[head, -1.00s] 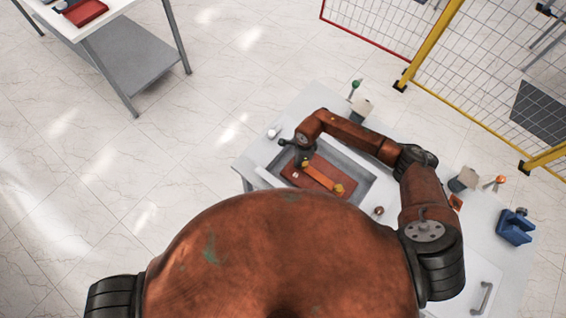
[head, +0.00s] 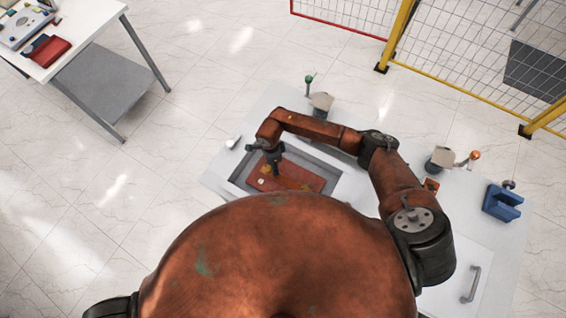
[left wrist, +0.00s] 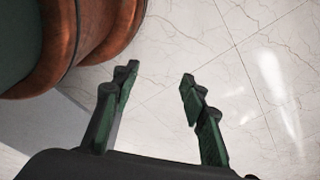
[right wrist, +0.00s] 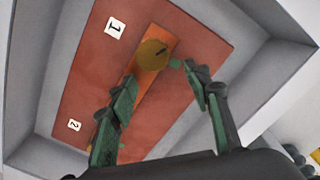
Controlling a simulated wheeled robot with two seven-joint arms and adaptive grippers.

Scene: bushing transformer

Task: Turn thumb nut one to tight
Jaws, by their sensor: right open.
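The red-brown plate (right wrist: 190,45) lies in a grey recessed tray and carries white labels 1 (right wrist: 115,27) and 2 (right wrist: 74,125). A brass thumb nut (right wrist: 153,54) sits beside label 1 on an orange bar (right wrist: 150,95). My right gripper (right wrist: 160,76) is open, its fingertips on either side of that nut or just short of it; contact cannot be told. Another yellow part near label 2 is mostly hidden by the left finger. In the head view my right gripper (head: 274,168) is over the plate (head: 310,180). My left gripper (left wrist: 158,78) is open and empty above the floor.
The bench (head: 262,110) holds a green-knobbed post (head: 308,84), an orange-knobbed fixture (head: 474,155) and a blue block (head: 502,202). The raised tray walls (right wrist: 270,75) surround the plate. A side table (head: 95,40) stands upper left, and a yellow fence (head: 400,35) stands behind.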

